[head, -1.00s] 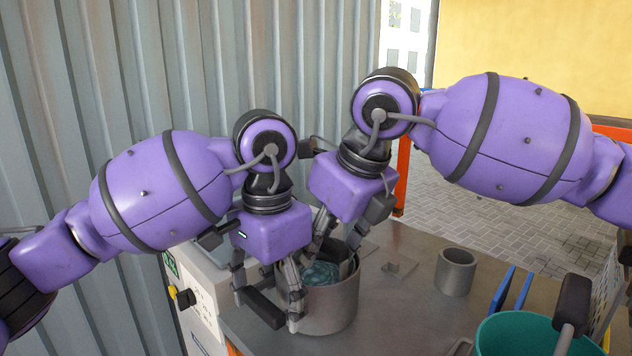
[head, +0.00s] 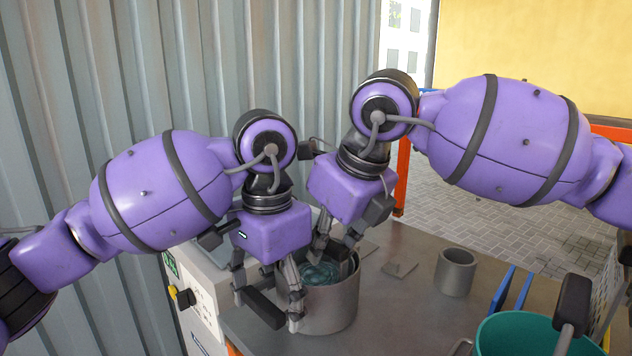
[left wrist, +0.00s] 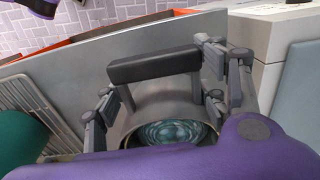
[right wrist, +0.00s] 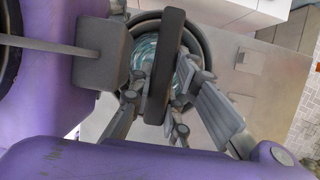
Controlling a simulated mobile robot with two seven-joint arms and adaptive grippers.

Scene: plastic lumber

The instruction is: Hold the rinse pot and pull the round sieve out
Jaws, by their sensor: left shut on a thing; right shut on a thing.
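The grey rinse pot (head: 335,308) stands upright on the bench, with blue-green rippled contents (head: 320,273) inside. My left gripper (head: 268,312) is shut on the pot's dark bar handle (left wrist: 155,65) at the pot's left side; the fingers sit by the bar's ends. My right gripper (head: 333,250) is over the pot's mouth, shut on the round sieve's dark handle bar (right wrist: 163,65). A dark ring lines the pot's mouth in the right wrist view; the sieve's bowl is mostly hidden by my fingers and the bar, and how deep it sits cannot be told.
A grey cup (head: 455,273) and a small flat plate (head: 398,268) stand right of the pot. A teal bucket (head: 515,335) and blue uprights (head: 510,290) are further right. A white control box (head: 195,300) is close on the left. The corrugated wall stands behind.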

